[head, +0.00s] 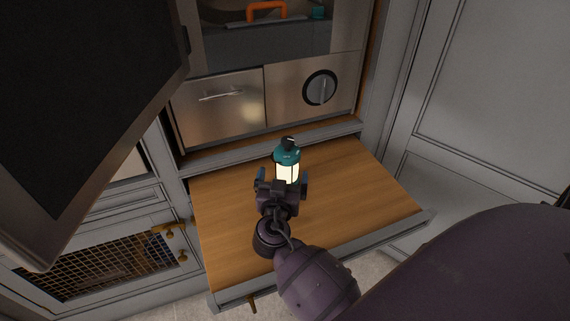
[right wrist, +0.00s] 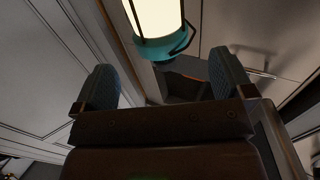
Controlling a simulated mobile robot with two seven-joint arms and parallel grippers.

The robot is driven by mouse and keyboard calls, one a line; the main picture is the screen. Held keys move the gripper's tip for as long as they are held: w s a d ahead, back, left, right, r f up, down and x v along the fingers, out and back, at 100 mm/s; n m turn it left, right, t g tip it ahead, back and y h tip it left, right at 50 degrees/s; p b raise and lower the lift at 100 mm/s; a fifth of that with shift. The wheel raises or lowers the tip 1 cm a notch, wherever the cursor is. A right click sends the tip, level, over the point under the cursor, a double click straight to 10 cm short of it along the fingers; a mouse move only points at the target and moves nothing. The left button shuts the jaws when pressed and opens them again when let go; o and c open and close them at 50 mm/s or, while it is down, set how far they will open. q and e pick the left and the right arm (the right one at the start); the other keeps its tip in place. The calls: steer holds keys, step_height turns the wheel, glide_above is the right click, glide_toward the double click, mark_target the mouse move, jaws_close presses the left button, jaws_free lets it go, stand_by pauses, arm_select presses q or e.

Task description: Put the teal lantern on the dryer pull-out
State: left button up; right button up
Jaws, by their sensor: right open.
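The teal lantern (head: 287,157) has a dark top and a lit, pale glass body. It appears upright over the wooden dryer pull-out (head: 360,185); my gripper hides its foot, so I cannot see the contact. My right gripper (head: 281,184) is open, just in front of the lantern on the near side. In the right wrist view the lantern's teal end and lit glass (right wrist: 157,18) show at the top, beyond the spread fingers (right wrist: 165,88), with nothing gripped. My left gripper is out of view.
Behind the pull-out stands the dryer front with a drawer handle (head: 220,96) and a round dial (head: 320,88). A dark open door panel (head: 85,90) hangs at upper left. A mesh-fronted cabinet (head: 95,268) is at lower left. The board's right side is clear.

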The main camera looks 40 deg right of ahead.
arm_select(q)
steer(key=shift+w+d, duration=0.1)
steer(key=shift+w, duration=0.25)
arm_select(e)
steer(key=shift+v, duration=2.25)
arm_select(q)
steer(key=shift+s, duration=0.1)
